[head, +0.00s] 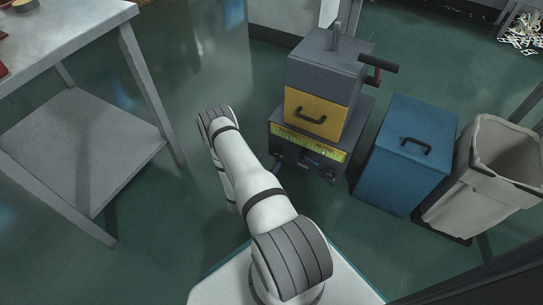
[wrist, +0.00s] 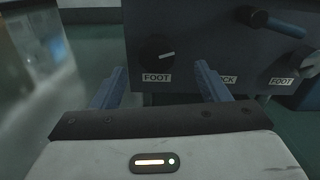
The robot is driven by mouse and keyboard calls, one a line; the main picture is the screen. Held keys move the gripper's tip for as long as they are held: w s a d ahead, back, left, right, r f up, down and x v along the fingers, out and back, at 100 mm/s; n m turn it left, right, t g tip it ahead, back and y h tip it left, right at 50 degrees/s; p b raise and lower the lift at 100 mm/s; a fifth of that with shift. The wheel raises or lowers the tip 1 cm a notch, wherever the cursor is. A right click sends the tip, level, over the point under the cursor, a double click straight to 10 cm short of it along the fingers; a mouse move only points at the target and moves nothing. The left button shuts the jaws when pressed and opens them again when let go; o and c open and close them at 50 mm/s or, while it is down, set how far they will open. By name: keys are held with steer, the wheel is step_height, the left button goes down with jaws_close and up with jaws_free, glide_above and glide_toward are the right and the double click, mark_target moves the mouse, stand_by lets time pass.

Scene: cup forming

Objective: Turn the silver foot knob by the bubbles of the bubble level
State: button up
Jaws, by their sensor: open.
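The front panel (wrist: 195,55) of the machine fills the upper part of the wrist view. A dark round knob (wrist: 157,53) with a white pointer line sits on it above a FOOT label. A paler, greyish knob (wrist: 311,62) is cut by the right edge near a second FOOT label. My gripper (wrist: 161,68) is open, its blue fingers apart to either side below the dark knob, with nothing between them. The machine (head: 313,105) also shows in the head view. I cannot make out bubbles of a level in either view.
A dark lever (wrist: 270,20) sticks out of the panel above a partly hidden label ending in CK. In the head view, a blue bin (head: 400,165) and a pale open bin (head: 490,180) stand right of the machine.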

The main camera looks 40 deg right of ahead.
mark_target(274, 153)
steer(key=v, duration=0.2)
steer(key=shift+s+a, duration=0.1)
steer(key=shift+a, duration=0.1)
steer(key=w+d+m, duration=0.1)
steer(key=d, duration=0.1)
steer(key=w+d+m+p, duration=0.1)
steer(key=d, duration=0.1)
steer(key=w+d+m+p, duration=0.1)
steer(key=d, duration=0.1)
steer(key=shift+d+r, duration=0.1)
steer(key=shift+d, duration=0.2)
stand_by(0.4)
steer(key=shift+c, duration=0.3)
steer(key=c, duration=0.9)
steer(key=shift+c, duration=0.2)
